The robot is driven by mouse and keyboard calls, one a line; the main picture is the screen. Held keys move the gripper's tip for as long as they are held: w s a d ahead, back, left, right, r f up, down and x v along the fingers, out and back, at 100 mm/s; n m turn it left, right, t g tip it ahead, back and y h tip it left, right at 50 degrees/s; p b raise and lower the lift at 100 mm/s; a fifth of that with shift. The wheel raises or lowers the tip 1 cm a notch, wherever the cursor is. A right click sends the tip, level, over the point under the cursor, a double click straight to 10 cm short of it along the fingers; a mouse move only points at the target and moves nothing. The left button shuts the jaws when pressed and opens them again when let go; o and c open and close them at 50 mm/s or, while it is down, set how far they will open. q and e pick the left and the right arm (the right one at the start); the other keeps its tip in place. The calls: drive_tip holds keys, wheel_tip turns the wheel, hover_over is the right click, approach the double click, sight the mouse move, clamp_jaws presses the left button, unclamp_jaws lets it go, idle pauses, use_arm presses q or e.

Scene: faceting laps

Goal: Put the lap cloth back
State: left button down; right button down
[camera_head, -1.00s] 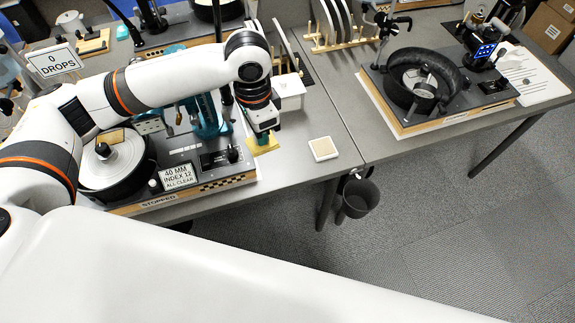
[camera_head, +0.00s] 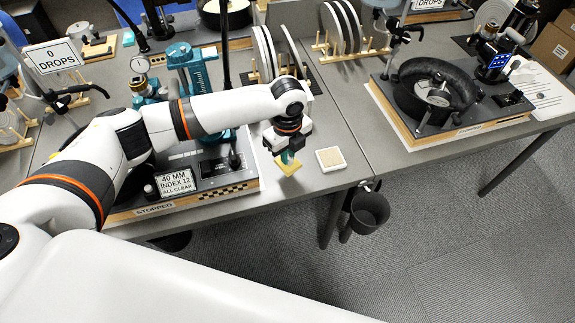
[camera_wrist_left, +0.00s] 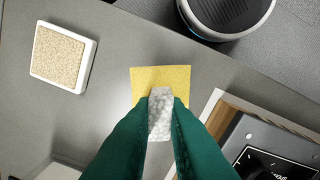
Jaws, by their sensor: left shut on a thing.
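The lap cloth appears to be the yellow square piece (camera_head: 289,165), with a whitish speckled grip piece (camera_wrist_left: 160,113) on it. In the left wrist view its yellow part (camera_wrist_left: 160,76) spreads out beyond my fingertips. My left gripper (camera_head: 290,155) points down and its green fingers (camera_wrist_left: 160,125) are shut on the whitish piece. The cloth is just left of a white square tray (camera_head: 331,159) with a beige speckled inside, apart from it. The tray also shows at upper left in the left wrist view (camera_wrist_left: 64,56). I cannot tell the cloth's exact height over the table. My right gripper is not in view.
A faceting machine (camera_head: 215,188) on a wooden base stands left of the cloth, partly behind my arm. Upright discs in racks (camera_head: 342,30) stand behind. A dark bin (camera_head: 369,210) hangs at the table's front edge. Another machine (camera_head: 432,95) stands right. Table around the tray is clear.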

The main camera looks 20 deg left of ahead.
use_arm(q)
drive_tip(key=shift+f, duration=2.45)
drive_tip(key=shift+f, duration=0.1)
drive_tip(key=c, duration=1.4)
unclamp_jaws()
drive_tip(key=shift+c, duration=0.2)
wheel_tip(320, 180, up, 12)
drive_tip(key=shift+r, duration=0.15)
